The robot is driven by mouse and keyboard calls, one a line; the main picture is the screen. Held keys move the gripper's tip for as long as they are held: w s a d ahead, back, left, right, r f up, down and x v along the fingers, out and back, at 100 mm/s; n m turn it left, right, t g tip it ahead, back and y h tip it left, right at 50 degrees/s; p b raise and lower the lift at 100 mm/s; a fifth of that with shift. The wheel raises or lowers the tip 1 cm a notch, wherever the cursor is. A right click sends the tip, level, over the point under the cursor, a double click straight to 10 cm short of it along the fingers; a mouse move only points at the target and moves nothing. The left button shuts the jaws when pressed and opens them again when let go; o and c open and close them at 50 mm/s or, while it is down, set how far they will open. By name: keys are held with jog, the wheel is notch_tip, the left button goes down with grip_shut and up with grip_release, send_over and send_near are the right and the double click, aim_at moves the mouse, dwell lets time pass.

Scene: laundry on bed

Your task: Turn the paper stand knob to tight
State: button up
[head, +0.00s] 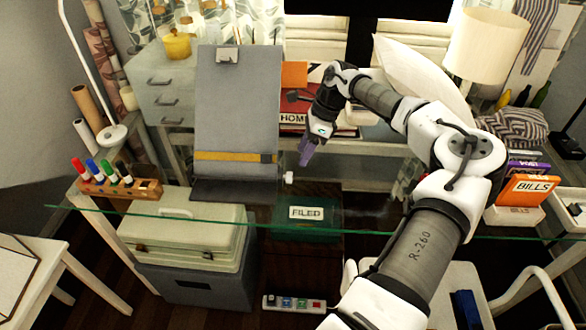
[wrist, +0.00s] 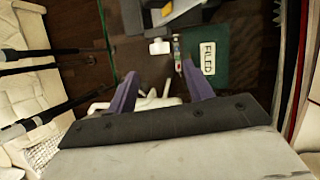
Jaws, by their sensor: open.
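The paper stand (head: 235,105) is a tall grey board with a clip at its top and a yellow bar across its lower part. It stands on the glass desk in the head view. Its small white knob (head: 289,177) sticks out at the lower right side. In the wrist view the white knob (wrist: 160,47) lies just beyond the fingertips, between their lines. My gripper (head: 305,158) has purple fingers and hangs above and slightly right of the knob, apart from it. In the wrist view my gripper (wrist: 159,70) is open, with nothing between its fingers.
A green FILED box (head: 307,226) shows below the glass, right of the knob. A wooden marker holder (head: 120,188) is at the left of the desk. The glass (head: 380,205) between is mostly clear.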

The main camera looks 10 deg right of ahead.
aim_at(288, 177)
jog(key=p+x, duration=0.2)
jog(key=x, duration=0.6)
jog(key=shift+a, duration=0.1)
jog(key=shift+c, duration=0.2)
